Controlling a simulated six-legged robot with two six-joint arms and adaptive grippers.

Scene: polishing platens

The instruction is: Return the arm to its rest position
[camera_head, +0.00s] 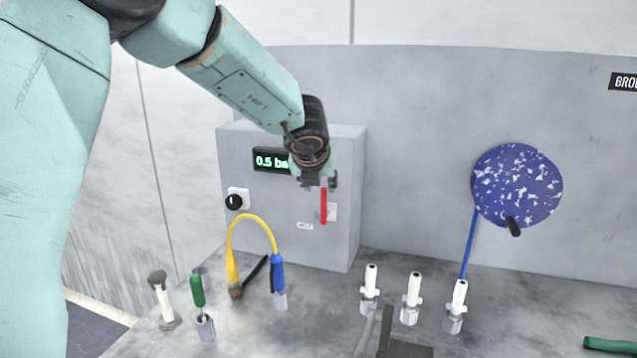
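My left arm comes in from the upper left and reaches to the grey control box. My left gripper (318,184) is small and dark at the arm's end, in front of the box's face. It points down and away from me, just above a red lever (323,206). Whether its fingers touch the lever, or are open or shut, I cannot tell.
The grey box (236,150) has a display reading 0.5 and a black knob (234,202). A yellow hose (250,217), several white-topped fittings (413,287) and a green-handled tool (197,291) stand on the bench (545,305). A blue speckled disc (515,183) is at right.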

